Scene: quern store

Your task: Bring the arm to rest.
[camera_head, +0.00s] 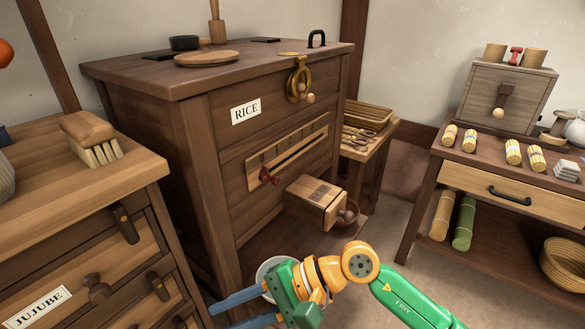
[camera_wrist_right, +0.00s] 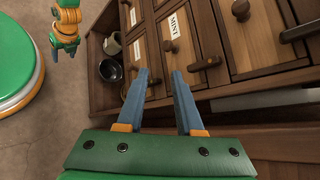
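My right arm, green with orange joints, comes in from the bottom right of the head view. Its right gripper (camera_head: 224,316) points left, low in front of the large wooden rice cabinet (camera_head: 212,170). In the right wrist view the right gripper (camera_wrist_right: 159,75) has its two blue fingers apart, with nothing held between them. Small wooden drawers lie beyond the fingertips, one labelled MINT (camera_wrist_right: 178,22). My left gripper (camera_wrist_right: 65,46) hangs at the top left of the wrist view, too small to tell whether open or shut. It is outside the head view.
A pale round vessel (camera_head: 268,268) shows partly behind my right gripper. The jujube drawer cabinet (camera_head: 70,255) stands at the left with a brush (camera_head: 91,138) on top. A wooden table (camera_head: 515,193) with several bundles stands at the right. Floor (camera_head: 385,262) is open between cabinet and table.

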